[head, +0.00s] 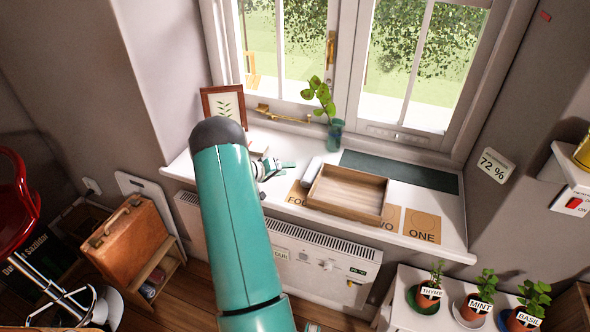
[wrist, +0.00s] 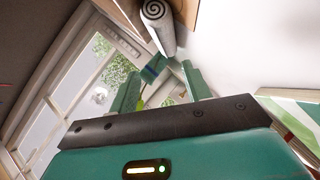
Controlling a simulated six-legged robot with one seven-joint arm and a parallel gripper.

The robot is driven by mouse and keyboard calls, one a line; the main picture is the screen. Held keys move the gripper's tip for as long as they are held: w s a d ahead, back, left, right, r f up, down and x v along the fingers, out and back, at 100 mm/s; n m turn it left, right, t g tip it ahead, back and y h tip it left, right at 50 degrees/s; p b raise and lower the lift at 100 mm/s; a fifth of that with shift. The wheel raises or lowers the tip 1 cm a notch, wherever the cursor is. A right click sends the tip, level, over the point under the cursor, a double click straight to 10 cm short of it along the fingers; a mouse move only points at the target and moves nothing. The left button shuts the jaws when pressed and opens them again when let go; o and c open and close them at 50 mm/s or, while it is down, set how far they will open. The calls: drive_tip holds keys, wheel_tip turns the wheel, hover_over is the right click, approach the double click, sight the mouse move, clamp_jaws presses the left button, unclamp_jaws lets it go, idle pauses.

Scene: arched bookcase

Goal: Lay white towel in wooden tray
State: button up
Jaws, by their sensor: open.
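The white towel (head: 312,170) is rolled into a cylinder and lies on the windowsill against the left side of the wooden tray. Its spiral end shows in the wrist view (wrist: 158,12), beyond my fingertips. The wooden tray (head: 345,212) is a shallow, empty box on the sill; a tan edge beside the towel in the wrist view seems to be its wall. My gripper (head: 272,168) is just left of the towel in the head view, partly hidden by my arm. In the wrist view my gripper (wrist: 160,76) has its fingers apart with no towel between them.
A glass vase with a plant (head: 334,132) stands behind the tray, and a framed leaf print (head: 224,106) stands at the back left. A dark green mat (head: 400,171) lies right of the vase. Numbered cards (head: 422,226) lie along the sill's front edge, above a heater (head: 325,265).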

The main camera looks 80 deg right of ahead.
drive_tip(key=shift+w+a+r, duration=0.2)
drive_tip(key=shift+w+a, duration=0.1)
drive_tip(key=shift+a, duration=0.1)
